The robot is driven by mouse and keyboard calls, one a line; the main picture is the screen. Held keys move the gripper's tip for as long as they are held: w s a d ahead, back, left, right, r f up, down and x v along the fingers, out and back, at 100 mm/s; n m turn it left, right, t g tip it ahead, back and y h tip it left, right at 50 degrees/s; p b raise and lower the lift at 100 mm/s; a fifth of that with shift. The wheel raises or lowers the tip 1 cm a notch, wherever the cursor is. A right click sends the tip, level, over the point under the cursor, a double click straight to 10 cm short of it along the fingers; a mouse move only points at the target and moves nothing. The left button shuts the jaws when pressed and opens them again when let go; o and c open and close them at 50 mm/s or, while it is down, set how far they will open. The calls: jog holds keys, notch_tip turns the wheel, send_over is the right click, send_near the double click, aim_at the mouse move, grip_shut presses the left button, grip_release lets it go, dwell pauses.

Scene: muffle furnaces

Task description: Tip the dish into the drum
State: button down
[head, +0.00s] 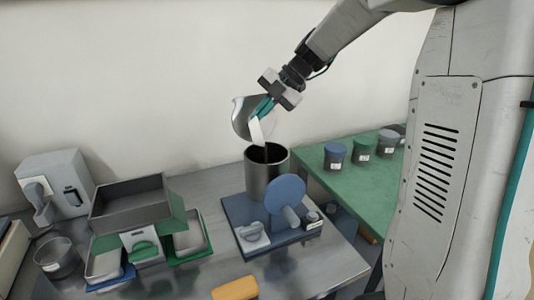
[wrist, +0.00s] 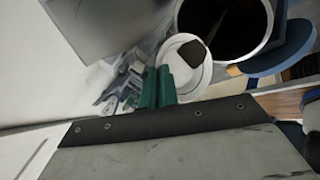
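The drum (head: 253,175) is an open grey metal cylinder on a blue base; its dark mouth also shows at the top of the wrist view (wrist: 222,25). My gripper (head: 262,108) is above the drum, slightly left of its middle. Its green fingers (wrist: 158,88) are close together at the edge of a round white dish (wrist: 193,87), which appears gripped. A dark lump (wrist: 194,53) shows in the dish. In the head view the white dish (head: 257,132) is steeply tilted over the drum's mouth. The fingers hide part of its rim.
A curved silvery piece (head: 241,117) shows just left of the fingers; what it is cannot be told. A blue disc (head: 286,193) stands before the drum. A grey tray (head: 130,205) is at left. Several lidded jars (head: 361,148) stand on the green table (head: 340,180).

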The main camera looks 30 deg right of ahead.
jog(key=shift+d, duration=0.1)
jog(key=shift+w+d, duration=0.15)
jog(key=shift+w, duration=0.3)
jog(key=shift+s+a, duration=0.2)
jog(key=shift+s, duration=0.35)
jog(key=shift+s+a, duration=0.15)
jog(key=shift+s, duration=0.4)
jog(key=shift+w+d+t+y, duration=0.3)
jog(key=shift+w+d+y, duration=0.2)
jog(key=shift+d+y, duration=0.1)
